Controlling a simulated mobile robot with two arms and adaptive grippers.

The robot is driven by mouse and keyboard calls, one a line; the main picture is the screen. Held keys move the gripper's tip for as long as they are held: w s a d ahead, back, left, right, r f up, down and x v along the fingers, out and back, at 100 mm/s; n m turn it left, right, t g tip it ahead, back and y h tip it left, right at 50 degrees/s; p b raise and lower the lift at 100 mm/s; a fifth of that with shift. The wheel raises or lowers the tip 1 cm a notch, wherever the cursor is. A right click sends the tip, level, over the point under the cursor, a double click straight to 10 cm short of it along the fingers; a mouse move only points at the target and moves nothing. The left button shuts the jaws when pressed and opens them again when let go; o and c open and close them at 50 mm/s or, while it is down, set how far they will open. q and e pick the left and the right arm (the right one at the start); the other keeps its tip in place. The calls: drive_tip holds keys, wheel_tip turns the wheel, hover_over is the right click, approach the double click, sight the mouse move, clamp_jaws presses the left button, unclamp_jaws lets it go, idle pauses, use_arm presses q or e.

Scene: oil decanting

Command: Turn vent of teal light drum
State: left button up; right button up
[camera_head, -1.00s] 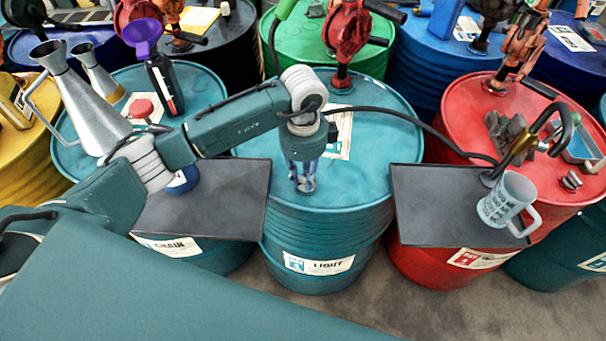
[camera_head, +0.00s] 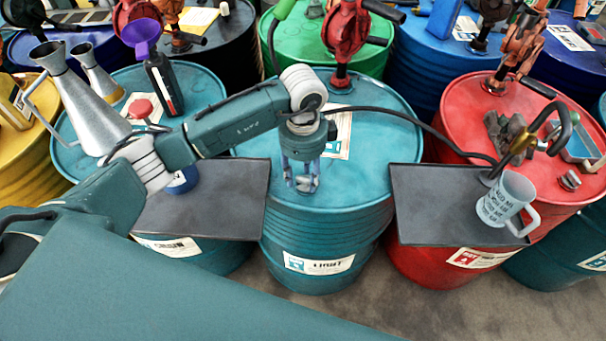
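The teal light drum (camera_head: 375,185) stands in the middle, with a label (camera_head: 318,263) on its front side. My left gripper (camera_head: 303,184) points down over the front part of its lid. Its two fingers are spread apart, with the tips close to the lid near the front rim. I cannot clearly make out the vent; it may be hidden at the fingertips. I see nothing held. My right gripper is not in view.
A dark tray (camera_head: 225,205) is left of the drum; another (camera_head: 430,215) is right, with a mug (camera_head: 507,198). A red pump (camera_head: 348,40) rises from the lid's back. A black hose (camera_head: 395,114) crosses the lid. A metal can (camera_head: 85,105) stands on the left drum.

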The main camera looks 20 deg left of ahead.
sight(303, 179)
use_arm(q)
drive_tip(key=shift+r, duration=0.1)
wheel_tip(303, 179, up, 12)
idle(0.4)
drive_tip(key=shift+s, duration=0.1)
idle(0.4)
